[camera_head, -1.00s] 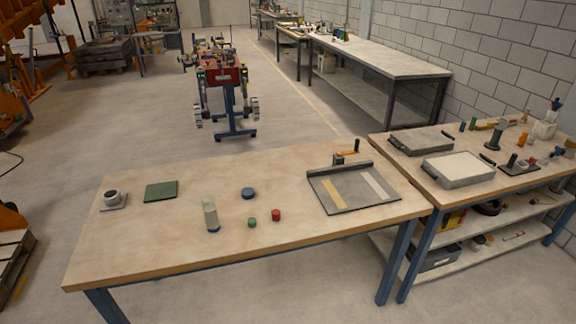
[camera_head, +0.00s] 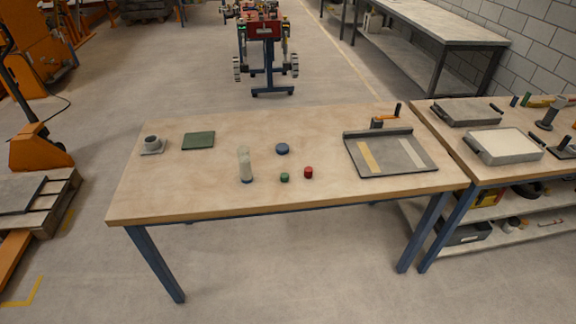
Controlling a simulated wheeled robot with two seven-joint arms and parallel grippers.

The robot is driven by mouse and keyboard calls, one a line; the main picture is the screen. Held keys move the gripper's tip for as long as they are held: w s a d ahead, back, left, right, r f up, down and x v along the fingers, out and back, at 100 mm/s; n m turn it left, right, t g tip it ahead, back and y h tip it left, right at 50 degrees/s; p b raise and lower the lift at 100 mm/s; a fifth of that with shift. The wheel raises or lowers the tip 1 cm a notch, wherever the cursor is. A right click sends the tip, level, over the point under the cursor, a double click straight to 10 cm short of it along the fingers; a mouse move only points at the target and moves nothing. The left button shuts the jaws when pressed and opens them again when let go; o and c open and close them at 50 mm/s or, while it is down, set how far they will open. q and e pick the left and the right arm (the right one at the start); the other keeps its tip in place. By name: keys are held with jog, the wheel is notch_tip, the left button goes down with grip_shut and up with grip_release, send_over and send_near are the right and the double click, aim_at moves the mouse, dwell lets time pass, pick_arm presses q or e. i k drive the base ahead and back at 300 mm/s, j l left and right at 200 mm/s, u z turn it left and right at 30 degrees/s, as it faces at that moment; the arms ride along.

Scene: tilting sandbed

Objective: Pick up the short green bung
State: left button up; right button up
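The short green bung (camera_head: 284,177) stands on the wooden table (camera_head: 200,190), near the middle of its front half. A short red bung (camera_head: 308,172) stands just to its right, apart from it. Neither of my grippers shows in the head view, so nothing is seen touching the green bung.
A grey tilting tray (camera_head: 390,168) with two pale strips and an orange-handled crank sits at the table's right. A green mat (camera_head: 198,140) and a small grey cup on a plate (camera_head: 152,145) are at the left. The table's front middle is clear. A second bench (camera_head: 460,160) stands at right.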

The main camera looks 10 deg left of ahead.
aim_at(283, 176)
jog(key=i+l+u, duration=0.1)
jog(key=i+l, duration=0.15)
jog(key=i+l+u, duration=0.15)
jog(key=l, duration=0.35)
jog(key=i+l+u, duration=0.1)
jog(key=i+l, duration=0.2)
jog(key=i+l+u, duration=0.1)
jog(key=l, duration=0.4)
jog(key=i, duration=0.1)
